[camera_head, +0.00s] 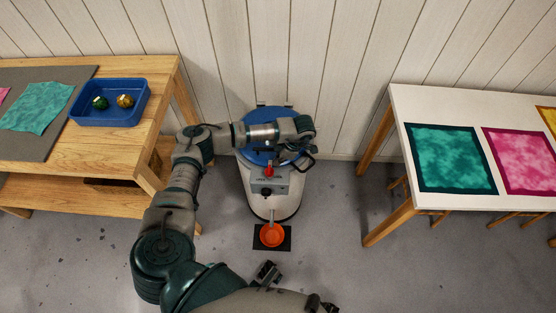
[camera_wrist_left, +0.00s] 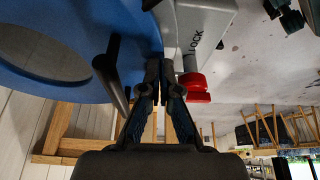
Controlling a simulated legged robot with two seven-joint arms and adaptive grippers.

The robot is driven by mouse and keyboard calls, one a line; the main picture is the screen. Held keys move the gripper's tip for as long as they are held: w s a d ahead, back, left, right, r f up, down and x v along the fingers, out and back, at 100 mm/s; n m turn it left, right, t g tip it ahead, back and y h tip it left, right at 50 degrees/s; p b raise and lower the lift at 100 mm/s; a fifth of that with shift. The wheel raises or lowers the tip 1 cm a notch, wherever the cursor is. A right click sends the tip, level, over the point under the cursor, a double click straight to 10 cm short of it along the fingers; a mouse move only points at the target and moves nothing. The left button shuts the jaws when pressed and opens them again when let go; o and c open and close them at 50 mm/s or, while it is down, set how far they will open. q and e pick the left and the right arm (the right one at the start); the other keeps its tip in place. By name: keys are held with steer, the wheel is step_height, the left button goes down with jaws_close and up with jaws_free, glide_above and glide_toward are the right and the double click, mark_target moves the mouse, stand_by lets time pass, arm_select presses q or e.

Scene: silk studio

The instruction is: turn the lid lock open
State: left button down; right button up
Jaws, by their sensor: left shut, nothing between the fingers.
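A pale drum-shaped machine (camera_head: 259,198) with a blue lid (camera_head: 257,153) stands by the wall. A grey lock box (camera_head: 281,184) on its front carries a red knob (camera_head: 269,171). In the left wrist view the box (camera_wrist_left: 203,18) shows the word LOCK and the red knob (camera_wrist_left: 196,88) sticks out below it. My left gripper (camera_wrist_left: 166,72) is shut and empty. Its fingertips are close beside the knob, between it and the blue lid (camera_wrist_left: 125,22); I cannot tell if they touch the knob. My left wrist covers part of the lid in the head view. My right gripper is not clearly seen.
A dark bar handle (camera_wrist_left: 112,72) stands out from the lid near my fingers. A wooden table (camera_head: 140,135) stands left, with a blue tray (camera_head: 110,118); a white table (camera_head: 400,104) stands right.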

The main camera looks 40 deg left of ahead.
arm_select(q)
steer(key=shift+a, duration=0.1)
arm_select(e)
steer(key=shift+f, duration=0.15)
arm_select(q)
steer(key=shift+a+n, duration=0.1)
steer(key=shift+n, duration=0.2)
arm_select(e)
steer(key=shift+w+f, duration=0.1)
steer(key=shift+f, duration=0.2)
arm_select(q)
steer(key=shift+a, duration=0.1)
arm_select(e)
steer(key=shift+f, duration=0.1)
